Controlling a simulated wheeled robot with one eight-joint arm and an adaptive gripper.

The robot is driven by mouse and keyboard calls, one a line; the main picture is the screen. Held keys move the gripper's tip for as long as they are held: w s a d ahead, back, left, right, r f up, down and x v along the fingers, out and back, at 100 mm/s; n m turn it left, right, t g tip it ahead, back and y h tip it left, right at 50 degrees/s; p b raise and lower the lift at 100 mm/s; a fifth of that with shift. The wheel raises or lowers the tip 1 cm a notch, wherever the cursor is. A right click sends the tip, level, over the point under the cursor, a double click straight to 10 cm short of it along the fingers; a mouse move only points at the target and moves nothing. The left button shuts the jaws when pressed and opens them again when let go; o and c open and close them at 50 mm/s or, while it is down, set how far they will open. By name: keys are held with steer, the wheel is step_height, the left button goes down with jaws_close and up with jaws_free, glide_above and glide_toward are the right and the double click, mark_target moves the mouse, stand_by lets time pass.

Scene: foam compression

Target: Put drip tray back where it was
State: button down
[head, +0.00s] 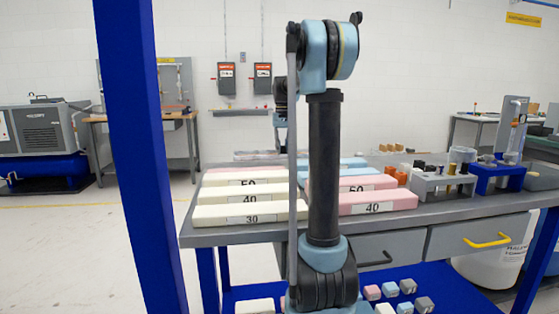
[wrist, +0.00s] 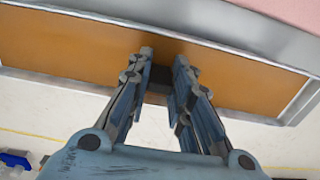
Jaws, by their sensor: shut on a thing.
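I cannot pick out a drip tray for certain in either view. In the wrist view, an empty shallow box with an orange-brown floor (wrist: 75,48) and grey walls lies below the tabletop edge; it looks like an open drawer. My gripper (wrist: 160,72) reaches over its near wall. The fingers are closed in on a small dark piece (wrist: 157,98) at that wall, which may be a handle. In the head view my arm hides the gripper, and the left grey drawer (head: 398,248) with a dark handle is partly hidden behind the arm.
The tabletop holds white foam blocks (head: 240,214), pink blocks (head: 378,201) and a grey fixture (head: 440,186). A right drawer (head: 450,238) has a yellow handle. Small blocks lie on the blue lower shelf (head: 450,296). A blue post (head: 140,150) stands at left; floor is clear there.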

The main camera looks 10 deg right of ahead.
mark_target(283, 156)
steer(key=shift+f, duration=2)
steer(key=c, duration=1.4)
jaws_free()
steer(key=shift+c, duration=0.2)
step_height(283, 156, up, 12)
steer(key=shift+r, duration=0.1)
steer(key=shift+s, duration=0.1)
